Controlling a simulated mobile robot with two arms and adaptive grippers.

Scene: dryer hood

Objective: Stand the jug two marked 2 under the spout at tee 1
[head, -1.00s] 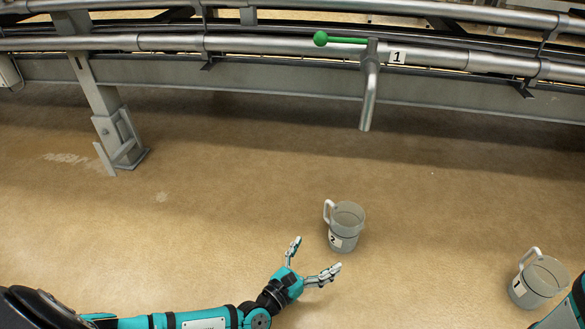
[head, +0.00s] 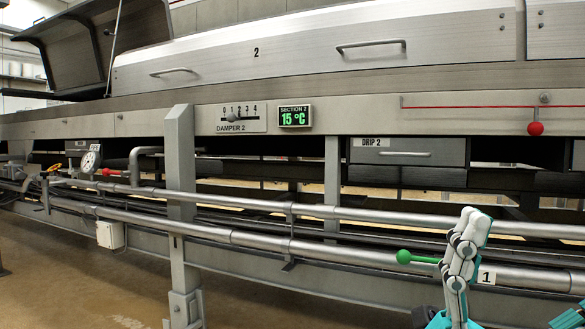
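The jug marked 2 and its twin are out of view. Tee 1 shows at the lower right on the lower pipe, with its white label 1 (head: 487,277) and a green-knobbed lever (head: 404,257) pointing left. My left gripper (head: 468,232) is raised in front of the tee and covers the lever's right end and the tee body. Its fingers point up and overlap from this angle, so their opening is unclear. The spout is hidden or below the frame. My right gripper is not in view; only a teal piece of arm shows at the lower right corner.
Two long pipes (head: 250,240) run along the machine. A steel leg (head: 182,220) stands at centre left, with a small grey box (head: 110,234) nearby. Above are a DRIP 2 drawer (head: 407,152), a red knob (head: 535,129), and a display (head: 295,116) reading 15 °C.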

